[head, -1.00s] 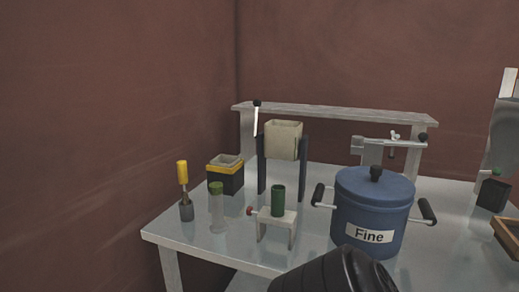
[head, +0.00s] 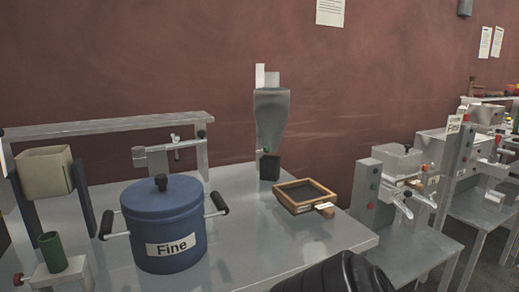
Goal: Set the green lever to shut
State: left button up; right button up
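A small green piece (head: 266,150) shows at the foot of the tapered grey hopper (head: 271,112), just above a dark block (head: 269,167). It may be the green lever, but it is too small to tell its shape or setting. A tiny green spot (head: 175,138) also shows on the clamp-like metal fixture (head: 170,152) behind the blue pot. Neither of my grippers is in view.
The blue pot (head: 165,215) labelled "Fine" stands on the metal table with handles out. A wooden-framed sieve (head: 305,196) lies right of the hopper. A green tube (head: 52,251) stands at left. Several machines (head: 395,190) stand beyond the table's right edge.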

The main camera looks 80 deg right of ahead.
aim_at(267, 149)
jog(key=z, duration=2.15)
